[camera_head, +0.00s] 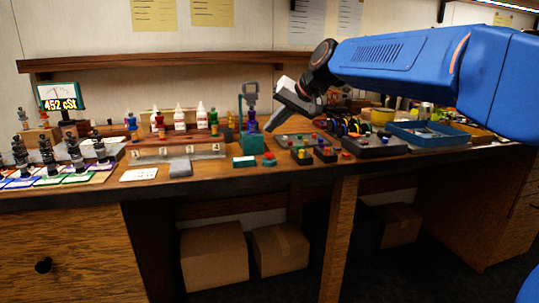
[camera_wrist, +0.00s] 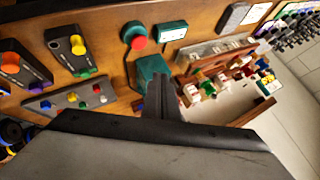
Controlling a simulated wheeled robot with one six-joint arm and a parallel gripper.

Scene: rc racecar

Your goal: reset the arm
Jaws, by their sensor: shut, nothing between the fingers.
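My blue arm (camera_head: 415,70) reaches in from the right in the head view, above the workbench. My gripper (camera_head: 270,124) hangs at its end, pointing down and to the left over the bench. In the wrist view my gripper (camera_wrist: 165,92) shows as a dark narrow shape in the middle, with its fingers together and nothing between them. It is close to a teal box (camera_wrist: 153,72) in that picture. I cannot tell whether it touches anything.
The wooden bench (camera_head: 225,171) is crowded. Shock absorbers (camera_head: 45,152) stand at left, beside a display (camera_head: 60,97). White bottles (camera_head: 200,115) stand behind a rack. Control boxes (camera_head: 377,147) and a blue tray (camera_head: 428,134) lie at right. Cardboard boxes (camera_head: 213,257) sit below. Space above the bench front is free.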

